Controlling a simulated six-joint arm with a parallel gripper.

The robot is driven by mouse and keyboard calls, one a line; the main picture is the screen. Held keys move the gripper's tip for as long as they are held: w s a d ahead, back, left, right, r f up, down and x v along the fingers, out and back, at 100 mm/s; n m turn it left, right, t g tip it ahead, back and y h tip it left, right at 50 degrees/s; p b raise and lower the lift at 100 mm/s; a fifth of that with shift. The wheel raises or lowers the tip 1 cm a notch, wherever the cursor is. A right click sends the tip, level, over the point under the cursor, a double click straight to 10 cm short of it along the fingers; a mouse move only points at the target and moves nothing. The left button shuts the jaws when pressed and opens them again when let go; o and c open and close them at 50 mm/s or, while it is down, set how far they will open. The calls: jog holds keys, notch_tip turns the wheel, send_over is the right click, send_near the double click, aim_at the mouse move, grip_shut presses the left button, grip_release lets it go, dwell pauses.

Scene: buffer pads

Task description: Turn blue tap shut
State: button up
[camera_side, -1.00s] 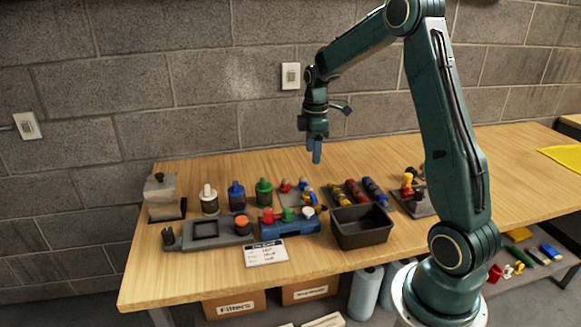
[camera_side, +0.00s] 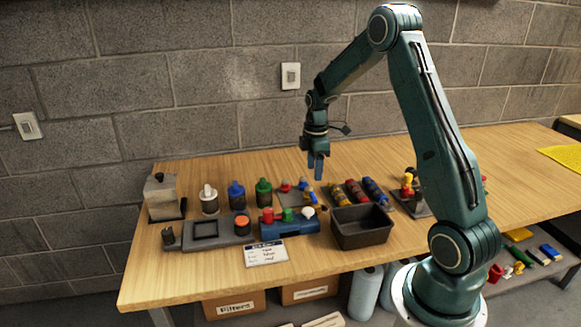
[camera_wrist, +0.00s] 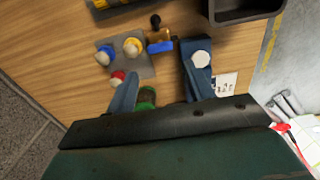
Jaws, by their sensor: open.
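A small grey plate (camera_side: 290,197) on the bench carries a cluster of small coloured taps. In the wrist view the plate (camera_wrist: 146,68) shows a blue knob (camera_wrist: 105,54), a yellow knob (camera_wrist: 132,47) and a red knob (camera_wrist: 118,77). A blue handle-like piece (camera_wrist: 160,47) sits by a brass fitting beside the plate; I cannot tell for sure which blue part is the tap. My gripper (camera_side: 316,168) points down, open and empty, above and slightly right of the cluster. In the wrist view its fingers (camera_wrist: 160,70) stand apart, with the cluster to the left and ahead.
A blue rack (camera_side: 287,230) with red, green and white tops stands in front. A dark tray (camera_side: 361,233) is at its right. Bottles with white, blue (camera_side: 236,195) and green (camera_side: 263,191) tops stand left. Coloured cylinders (camera_side: 356,193) lie behind the tray. A card (camera_side: 266,253) lies near the front edge.

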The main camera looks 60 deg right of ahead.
aim_at(313, 195)
notch_tip(313, 195, down, 9)
jog(key=shift+f, duration=0.15)
dwell(0.4)
jog(key=shift+c, duration=0.4)
jog(key=c, duration=0.6)
